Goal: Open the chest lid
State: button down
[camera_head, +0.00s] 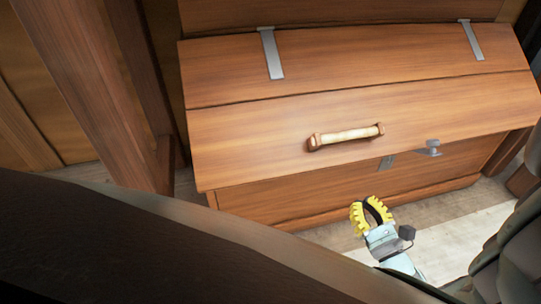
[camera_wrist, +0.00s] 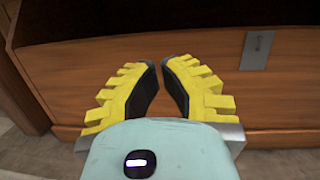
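The wooden chest has a sloping lid (camera_head: 270,140), which lies down over the chest body (camera_head: 290,200) and overhangs its front. A pale bar handle with brown ends (camera_head: 345,137) is fixed on the lid's front panel. A small grey metal fitting (camera_head: 431,148) sits at the lid's lower edge, right of the handle. My gripper (camera_head: 364,203), with yellow ridged fingers, is below the lid's edge in front of the chest, apart from the handle. In the wrist view my gripper (camera_wrist: 162,65) shows a gap between its fingertips and nothing in it. The handle is out of the wrist view.
Two grey metal straps (camera_head: 271,53) (camera_head: 472,40) cross the lid's upper part. A grey plate (camera_wrist: 256,50) is on the chest's front face. A wooden post (camera_head: 95,90) stands left of the chest. Pale floor (camera_head: 465,225) shows in front of it.

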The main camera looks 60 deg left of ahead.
jog(key=w+a+r+m+t+p, duration=0.1)
jog(key=w+a+r+t+p, duration=0.1)
jog(key=r, duration=0.5)
jog(key=w+a+p, duration=0.1)
jog(key=w+a, duration=0.1)
jog(key=a, duration=0.1)
jog(key=shift+w+a+r+m, duration=0.15)
jog(key=shift+a+r+m, duration=0.1)
jog(key=shift+a+m, duration=0.15)
jog(key=shift+p, duration=0.3)
